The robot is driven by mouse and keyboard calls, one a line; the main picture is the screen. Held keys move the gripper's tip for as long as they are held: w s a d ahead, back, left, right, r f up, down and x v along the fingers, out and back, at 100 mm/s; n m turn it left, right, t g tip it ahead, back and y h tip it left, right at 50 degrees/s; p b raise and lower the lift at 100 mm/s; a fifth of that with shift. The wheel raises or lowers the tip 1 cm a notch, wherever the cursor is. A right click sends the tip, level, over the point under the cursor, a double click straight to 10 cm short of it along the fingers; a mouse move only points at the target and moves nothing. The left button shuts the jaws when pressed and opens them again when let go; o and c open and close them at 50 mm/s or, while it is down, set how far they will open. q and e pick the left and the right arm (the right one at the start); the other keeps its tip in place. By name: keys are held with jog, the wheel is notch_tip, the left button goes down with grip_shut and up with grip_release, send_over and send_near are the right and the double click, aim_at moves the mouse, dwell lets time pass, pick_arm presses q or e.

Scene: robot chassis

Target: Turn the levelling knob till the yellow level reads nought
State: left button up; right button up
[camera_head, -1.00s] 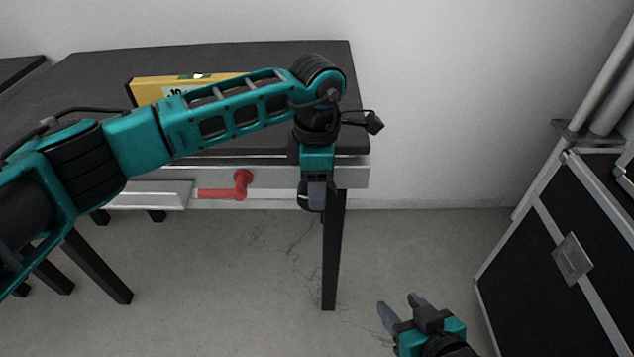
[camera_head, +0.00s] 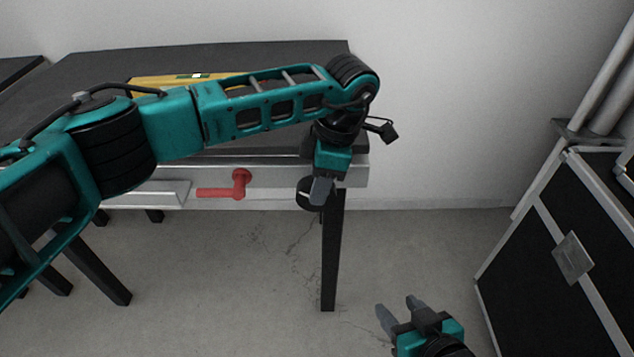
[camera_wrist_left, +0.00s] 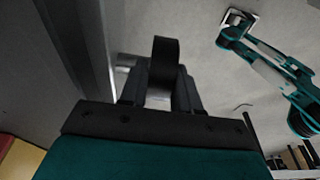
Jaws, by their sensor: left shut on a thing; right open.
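The yellow level (camera_head: 160,82) lies on the dark table top. Its small green vial (camera_head: 196,75) shows, but my left arm hides most of its front face, including any reading. The black levelling knob (camera_head: 304,195) sits at the front rail near the table's right leg. My left gripper (camera_head: 319,191) is at the knob, its hand tilted. In the left wrist view the knob (camera_wrist_left: 165,62) stands between the fingers, and the gripper is shut on it. My right gripper (camera_head: 402,308) is open and empty, low at the right over the floor.
A red crank handle (camera_head: 240,184) sticks out from the metal front rail (camera_head: 274,178), left of the knob. A black case with metal edges (camera_head: 540,250) stands at the right. The floor between table and case is clear.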

jog(key=shift+r, duration=0.1)
pick_arm(q)
jog(key=o, duration=1)
jog(key=shift+c, duration=0.2)
pick_arm(e)
jog(key=shift+a, duration=0.1)
pick_arm(q)
jog(key=p+v, duration=0.2)
jog(key=v, duration=1.1)
jog(key=shift+d+p, duration=0.3)
pick_arm(e)
jog(key=shift+s+d+r, duration=0.1)
jog(key=shift+d+r, duration=0.2)
jog(key=shift+r, duration=0.35)
pick_arm(q)
jog(key=shift+f, duration=0.15)
pick_arm(e)
jog(key=shift+d, duration=0.1)
